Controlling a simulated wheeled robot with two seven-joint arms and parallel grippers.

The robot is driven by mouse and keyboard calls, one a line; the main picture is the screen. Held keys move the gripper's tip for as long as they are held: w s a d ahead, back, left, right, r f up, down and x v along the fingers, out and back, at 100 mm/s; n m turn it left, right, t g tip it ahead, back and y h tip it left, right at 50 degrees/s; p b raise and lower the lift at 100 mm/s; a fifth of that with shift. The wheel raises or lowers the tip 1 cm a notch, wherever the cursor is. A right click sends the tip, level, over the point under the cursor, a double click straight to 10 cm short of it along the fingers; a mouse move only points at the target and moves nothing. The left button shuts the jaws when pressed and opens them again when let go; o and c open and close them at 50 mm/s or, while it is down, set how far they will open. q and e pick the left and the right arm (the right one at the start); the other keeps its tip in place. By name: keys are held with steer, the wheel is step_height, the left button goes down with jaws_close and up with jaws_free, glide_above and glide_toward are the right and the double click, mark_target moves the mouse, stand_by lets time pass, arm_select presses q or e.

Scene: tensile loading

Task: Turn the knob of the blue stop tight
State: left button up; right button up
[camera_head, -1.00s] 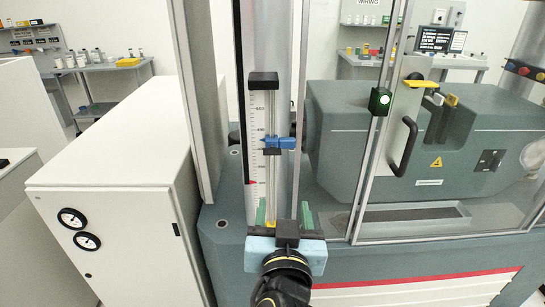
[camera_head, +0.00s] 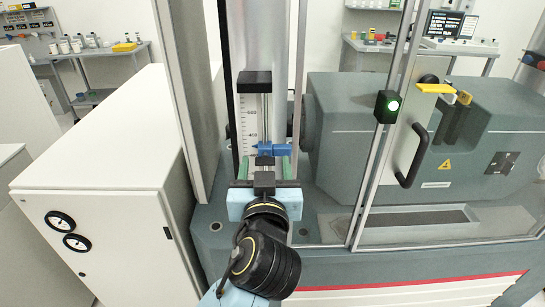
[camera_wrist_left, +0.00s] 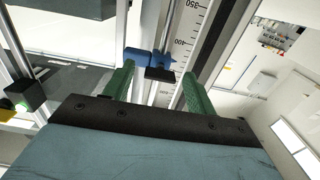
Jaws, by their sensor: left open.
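The blue stop (camera_head: 276,149) sits on the slim vertical rod beside the white scale, with a blue part reaching right. It also shows in the left wrist view (camera_wrist_left: 140,60). A small black piece (camera_wrist_left: 160,74) is just below it; I cannot tell whether this is the knob. My left gripper (camera_head: 265,167) is just below the stop, with its two green fingers pointing up and apart. In the left wrist view the open fingers (camera_wrist_left: 158,76) stand either side of the rod and the black piece, with nothing gripped. My right gripper is not in view.
The white scale (camera_head: 250,118) stands behind the rod, topped by a black block (camera_head: 254,81). A clear door with a black handle (camera_head: 413,156) and a green-lit box (camera_head: 387,107) is to the right. A white cabinet (camera_head: 110,200) stands at left.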

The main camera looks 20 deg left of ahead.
arm_select(q)
steer(key=shift+w+a, duration=0.1)
steer(key=shift+w, duration=0.05)
steer(key=c, duration=1)
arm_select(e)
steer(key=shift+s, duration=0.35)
